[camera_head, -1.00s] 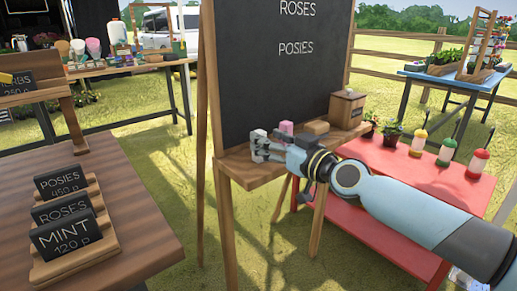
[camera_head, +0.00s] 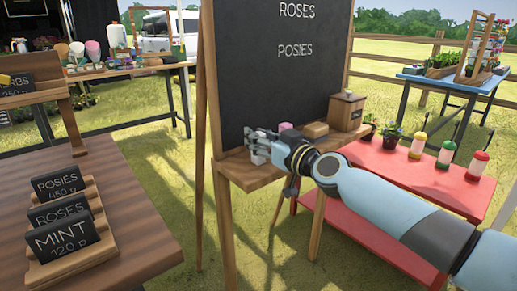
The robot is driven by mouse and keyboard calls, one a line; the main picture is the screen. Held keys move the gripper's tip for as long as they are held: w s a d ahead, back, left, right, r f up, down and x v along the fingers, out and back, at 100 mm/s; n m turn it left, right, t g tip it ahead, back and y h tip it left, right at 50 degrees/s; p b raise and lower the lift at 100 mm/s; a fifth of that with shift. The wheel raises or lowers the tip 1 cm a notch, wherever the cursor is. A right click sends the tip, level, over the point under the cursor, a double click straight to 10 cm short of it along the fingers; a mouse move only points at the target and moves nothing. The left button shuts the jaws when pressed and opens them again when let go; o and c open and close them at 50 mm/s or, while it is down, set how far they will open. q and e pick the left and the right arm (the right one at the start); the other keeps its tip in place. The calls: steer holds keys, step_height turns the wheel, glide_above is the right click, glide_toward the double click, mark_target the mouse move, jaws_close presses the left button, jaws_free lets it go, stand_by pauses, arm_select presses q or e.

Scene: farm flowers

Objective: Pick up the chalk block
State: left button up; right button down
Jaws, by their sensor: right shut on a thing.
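My right gripper (camera_head: 258,148) is at the left part of the wooden ledge (camera_head: 250,172) under the chalkboard (camera_head: 270,65). Its fingers are shut on a small block, which they mostly hide; I take it to be the chalk block, though its colour is unclear. A pink block (camera_head: 285,126) stands on the ledge just behind the gripper, partly hidden by it. A tan block (camera_head: 314,130) lies to the right of the pink one. My left gripper is not in view.
A wooden box (camera_head: 346,111) stands at the ledge's right end. A red table (camera_head: 430,180) with plants and several bottles is to the right, under my arm. A brown table with signs (camera_head: 150,225) is at the left. Grass lies between.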

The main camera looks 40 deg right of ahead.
steer(key=shift+r, duration=0.1)
steer(key=shift+r+p, duration=0.5)
steer(key=shift+p, duration=0.05)
step_height(320, 180, up, 4)
steer(key=p, duration=0.3)
steer(key=shift+f, duration=0.2)
steer(key=s+d+r+p, duration=0.6)
steer(key=s, duration=0.4)
steer(key=shift+r, duration=0.15)
steer(key=shift+t, duration=0.5)
